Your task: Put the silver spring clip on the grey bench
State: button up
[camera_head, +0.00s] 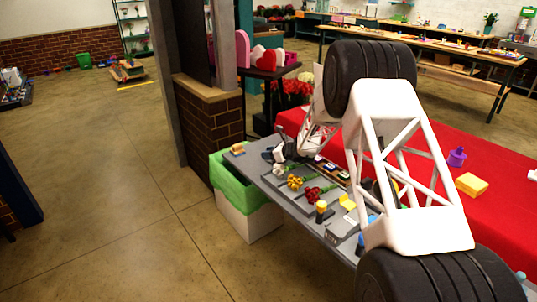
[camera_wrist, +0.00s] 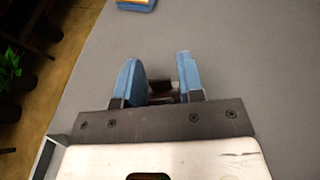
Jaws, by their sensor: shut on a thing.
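My gripper (camera_wrist: 158,62) has blue finger pads in the wrist view. It is shut on a small dark and greyish thing, the silver spring clip (camera_wrist: 161,86), low between the pads and mostly hidden by them. The grey bench (camera_wrist: 235,65) fills most of the wrist view below the gripper. In the head view the grey bench (camera_head: 297,207) runs from the middle toward the lower right. My gripper (camera_head: 271,156) is small there, over the bench's far left end. The clip cannot be made out in the head view.
A blue and yellow-orange object (camera_head: 237,149) lies at the bench's far left corner. Flowers (camera_head: 312,194) and several small items lie along the bench. A green-lined bin (camera_head: 242,190) stands beside its left edge. A red-covered table (camera_head: 440,155) is on the right. Bare bench surrounds my gripper.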

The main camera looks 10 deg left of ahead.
jog(key=shift+f, duration=0.15)
jog(key=o, duration=0.9)
jog(key=shift+d+r, duration=0.1)
jog(key=shift+r, duration=0.1)
jog(key=v, duration=1.1)
jog(key=shift+s+d+r, duration=0.15)
jog(key=shift+s+d, duration=0.05)
jog(key=shift+d, duration=0.05)
dwell(0.3)
